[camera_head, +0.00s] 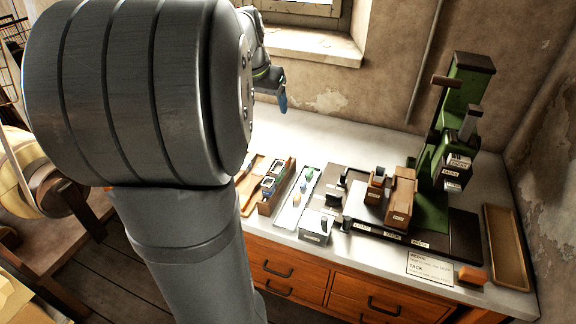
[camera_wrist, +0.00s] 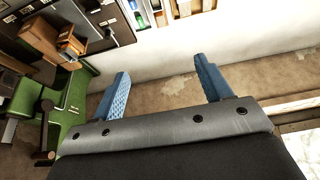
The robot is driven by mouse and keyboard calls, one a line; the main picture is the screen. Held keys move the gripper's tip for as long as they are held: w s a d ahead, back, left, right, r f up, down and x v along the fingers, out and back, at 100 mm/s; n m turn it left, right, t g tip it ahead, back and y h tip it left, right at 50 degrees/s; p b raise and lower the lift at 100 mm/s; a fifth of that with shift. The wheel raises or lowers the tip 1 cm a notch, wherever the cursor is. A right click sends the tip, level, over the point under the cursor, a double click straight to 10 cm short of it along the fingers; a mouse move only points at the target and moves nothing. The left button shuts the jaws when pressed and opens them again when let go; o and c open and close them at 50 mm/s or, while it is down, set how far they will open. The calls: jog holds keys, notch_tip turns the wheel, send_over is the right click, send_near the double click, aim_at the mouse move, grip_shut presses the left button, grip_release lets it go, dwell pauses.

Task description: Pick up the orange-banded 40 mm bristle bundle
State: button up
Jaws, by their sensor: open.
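My gripper (camera_wrist: 162,68) is open, its two blue fingers spread with nothing between them in the wrist view. In the head view, my gripper (camera_head: 282,100) is high near the window, apart from the bench items. A wooden box (camera_head: 264,208) on the bench holds small bundles with coloured parts, blue and green among them. A pale tray (camera_head: 284,221) to its right holds several small coloured pieces, one of them orange-tan (camera_head: 297,200). I cannot tell which item is the orange-banded 40 mm bundle; any band is too small to make out.
A green press (camera_head: 462,100) stands at the right, with wooden blocks (camera_head: 400,197) on its base. A grey block (camera_head: 315,228), a label card (camera_head: 430,268) and a long wooden tray (camera_head: 506,247) lie near the front. The bench's back strip (camera_head: 340,140) is clear.

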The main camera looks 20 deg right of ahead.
jog(key=c, duration=0.5)
jog(key=g+y, duration=0.1)
send_over(287, 162)
jog(key=s+a, duration=0.1)
jog(key=s, duration=0.1)
notch_tip(287, 162, down, 21)
jog(key=shift+a+x, duration=0.2)
jog(key=shift+x, duration=1.45)
jog(key=shift+a+x, duration=0.2)
jog(key=shift+x, duration=1.4)
